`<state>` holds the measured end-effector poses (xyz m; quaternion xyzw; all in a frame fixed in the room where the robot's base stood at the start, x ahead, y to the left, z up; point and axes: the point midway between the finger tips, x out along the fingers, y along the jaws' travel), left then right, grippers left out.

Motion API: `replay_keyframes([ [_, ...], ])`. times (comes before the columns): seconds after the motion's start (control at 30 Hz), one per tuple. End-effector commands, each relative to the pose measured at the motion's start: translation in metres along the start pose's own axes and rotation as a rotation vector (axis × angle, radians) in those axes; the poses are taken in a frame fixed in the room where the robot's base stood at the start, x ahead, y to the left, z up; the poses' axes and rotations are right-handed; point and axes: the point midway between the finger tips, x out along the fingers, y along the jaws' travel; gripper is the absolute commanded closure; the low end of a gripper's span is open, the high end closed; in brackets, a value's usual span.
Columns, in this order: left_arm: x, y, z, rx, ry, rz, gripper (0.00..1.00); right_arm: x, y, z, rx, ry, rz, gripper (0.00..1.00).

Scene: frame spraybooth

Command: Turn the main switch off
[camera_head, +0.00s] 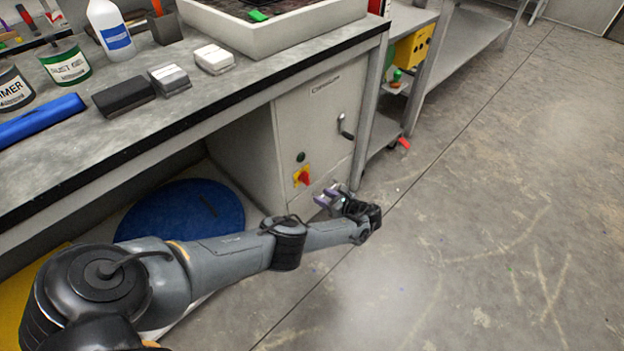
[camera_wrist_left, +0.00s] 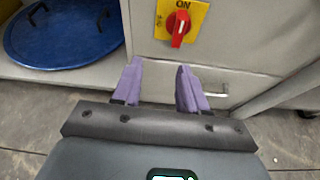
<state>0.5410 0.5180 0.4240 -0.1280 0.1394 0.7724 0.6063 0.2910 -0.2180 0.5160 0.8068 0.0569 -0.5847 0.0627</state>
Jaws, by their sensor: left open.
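The main switch is a red rotary knob on a yellow plate (camera_head: 301,175), on the front of a grey cabinet under the workbench. In the left wrist view the red knob (camera_wrist_left: 178,27) is near the top centre. Its handle is close to upright, tilted slightly. The plate is marked "ON" at its top, with smaller lettering at its left. My left gripper (camera_head: 327,196) is open and empty, in front of the cabinet, a little below and right of the switch. Its purple fingers (camera_wrist_left: 160,85) point toward the cabinet front, apart from the knob. My right gripper is not in view.
A blue round lid (camera_head: 185,212) lies under the bench at left. Cans and a bottle stand on the bench top.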

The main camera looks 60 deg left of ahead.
Motion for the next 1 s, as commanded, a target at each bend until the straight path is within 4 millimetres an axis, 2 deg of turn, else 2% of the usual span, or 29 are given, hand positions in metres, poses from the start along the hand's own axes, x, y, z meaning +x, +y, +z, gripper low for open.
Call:
replay_keyframes([
  [0.03,-0.007,-0.011,0.014,-0.024,0.005,-0.007,0.57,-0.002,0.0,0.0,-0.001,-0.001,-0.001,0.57],
  [0.1,-0.013,-0.02,0.025,-0.043,0.01,-0.015,0.57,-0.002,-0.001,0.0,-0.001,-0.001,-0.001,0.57],
  [0.27,-0.007,-0.027,0.03,-0.058,0.015,-0.02,0.57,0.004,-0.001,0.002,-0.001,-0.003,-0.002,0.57],
  [0.7,0.06,-0.028,0.026,-0.059,0.017,-0.02,0.57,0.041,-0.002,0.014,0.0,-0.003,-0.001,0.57],
  [1.0,0.086,-0.029,0.028,-0.059,0.018,-0.022,0.57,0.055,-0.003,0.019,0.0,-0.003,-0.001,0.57],
])
